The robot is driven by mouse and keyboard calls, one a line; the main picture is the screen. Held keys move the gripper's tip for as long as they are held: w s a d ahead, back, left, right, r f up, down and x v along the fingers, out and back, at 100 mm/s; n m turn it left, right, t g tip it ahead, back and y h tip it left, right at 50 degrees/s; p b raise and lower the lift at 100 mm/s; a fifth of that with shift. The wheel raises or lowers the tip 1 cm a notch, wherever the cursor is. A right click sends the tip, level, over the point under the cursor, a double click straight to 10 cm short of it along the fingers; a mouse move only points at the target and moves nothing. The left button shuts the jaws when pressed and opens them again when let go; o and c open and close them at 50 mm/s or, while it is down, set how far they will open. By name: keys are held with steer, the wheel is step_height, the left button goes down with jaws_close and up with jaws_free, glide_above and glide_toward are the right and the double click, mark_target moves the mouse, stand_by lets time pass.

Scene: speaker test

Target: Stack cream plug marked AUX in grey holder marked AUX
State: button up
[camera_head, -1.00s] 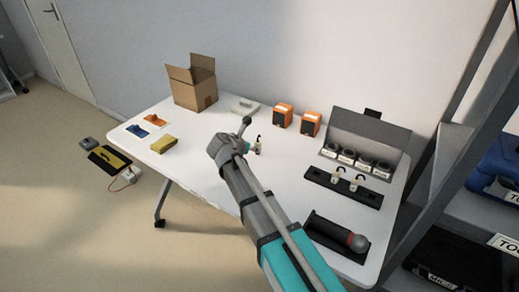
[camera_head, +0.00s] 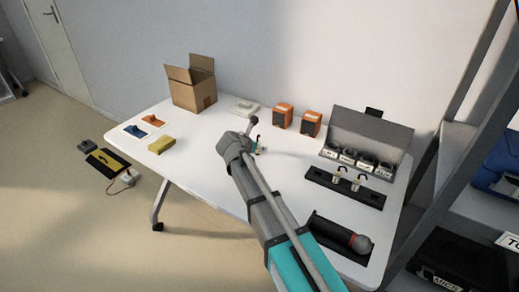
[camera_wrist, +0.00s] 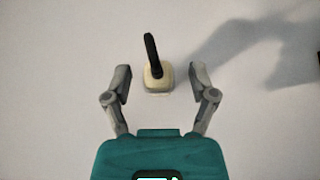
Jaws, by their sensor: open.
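A cream plug (camera_wrist: 156,82) with a black curved cable stands on the white table, seen from above in the wrist view. My gripper (camera_wrist: 160,72) is open, with one finger on each side of the plug and a gap on both sides. In the head view my gripper (camera_head: 257,149) is over the table's middle and mostly hides the plug. I see no readable mark on the plug. A grey holder (camera_head: 364,135) with a row of dark round sockets and white labels stands at the back right.
Two more cream plugs stand in a black rack (camera_head: 320,177) before the holder. A black tray (camera_head: 325,232) holds a round-headed microphone. Orange boxes (camera_head: 283,116), a cardboard box (camera_head: 195,97) and a yellow block (camera_head: 161,145) are also on the table (camera_head: 205,180). A shelf (camera_head: 440,165) stands right.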

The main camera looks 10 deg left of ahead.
jaws_close()
stand_by(0.3)
steer(key=shift+r, duration=0.2)
step_height(320, 180, up, 3)
steer(key=p, duration=0.3)
steer(key=shift+f, duration=0.1)
steer(key=s+d+p+v, duration=0.1)
steer(key=d+p+v, duration=0.2)
steer(key=p+v, duration=0.7)
steer(key=shift+d+r+v, duration=0.25)
steer(key=shift+v, duration=3.2)
steer(key=shift+w+f, duration=0.1)
steer(key=shift+w, duration=0.05)
